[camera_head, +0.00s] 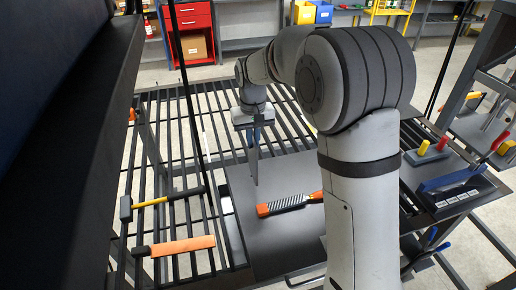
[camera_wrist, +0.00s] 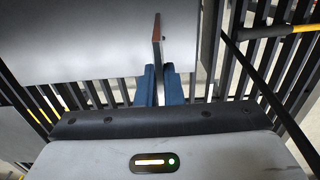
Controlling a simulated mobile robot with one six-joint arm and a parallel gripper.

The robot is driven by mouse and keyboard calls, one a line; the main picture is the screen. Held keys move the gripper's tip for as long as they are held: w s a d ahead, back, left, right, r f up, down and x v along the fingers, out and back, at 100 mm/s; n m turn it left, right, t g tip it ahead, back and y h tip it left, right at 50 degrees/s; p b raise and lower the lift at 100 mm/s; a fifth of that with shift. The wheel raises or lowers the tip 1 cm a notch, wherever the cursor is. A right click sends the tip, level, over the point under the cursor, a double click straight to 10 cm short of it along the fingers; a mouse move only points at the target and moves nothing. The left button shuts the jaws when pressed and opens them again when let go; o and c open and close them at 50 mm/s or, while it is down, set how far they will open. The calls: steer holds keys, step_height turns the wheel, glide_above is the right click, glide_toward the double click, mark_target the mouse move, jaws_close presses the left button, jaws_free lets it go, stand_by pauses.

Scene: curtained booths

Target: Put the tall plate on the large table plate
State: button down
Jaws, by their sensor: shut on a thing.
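The tall plate (camera_head: 253,168) is a thin grey plate standing on edge. My gripper (camera_head: 254,138) is shut on its upper part and holds it upright. In the wrist view the plate shows edge-on (camera_wrist: 157,35) between the two blue fingers (camera_wrist: 159,85). The large table plate (camera_head: 285,245) is a wide, flat dark grey sheet on the slatted table. It also fills the upper left of the wrist view (camera_wrist: 75,40). The tall plate's lower end appears over the large plate's far left part. I cannot tell whether they touch.
An orange and striped file (camera_head: 290,204) lies on the large plate. A tool rack (camera_head: 458,193) stands at right. A dark post blocks the far left.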

steer(key=shift+f, duration=1.7)
steer(key=shift+f, duration=0.15)
steer(key=c, duration=1.6)
jaws_free()
steer(key=shift+s, duration=0.1)
steer(key=shift+o, duration=0.2)
step_height(320, 180, up, 12)
steer(key=shift+r+b, duration=0.15)
steer(key=shift+b, duration=0.35)
steer(key=s+d+r+m+t, duration=0.2)
steer(key=s+d, duration=0.9)
steer(key=s, duration=0.3)
steer(key=s+d+f, duration=0.2)
steer(key=s+d, duration=0.1)
steer(key=s, duration=0.3)
steer(key=s+d+f+m+t, duration=0.1)
steer(key=s+d+f, duration=0.1)
steer(key=s, duration=0.4)
steer(key=shift+s+d+f, duration=0.4)
steer(key=shift+f, duration=0.2)
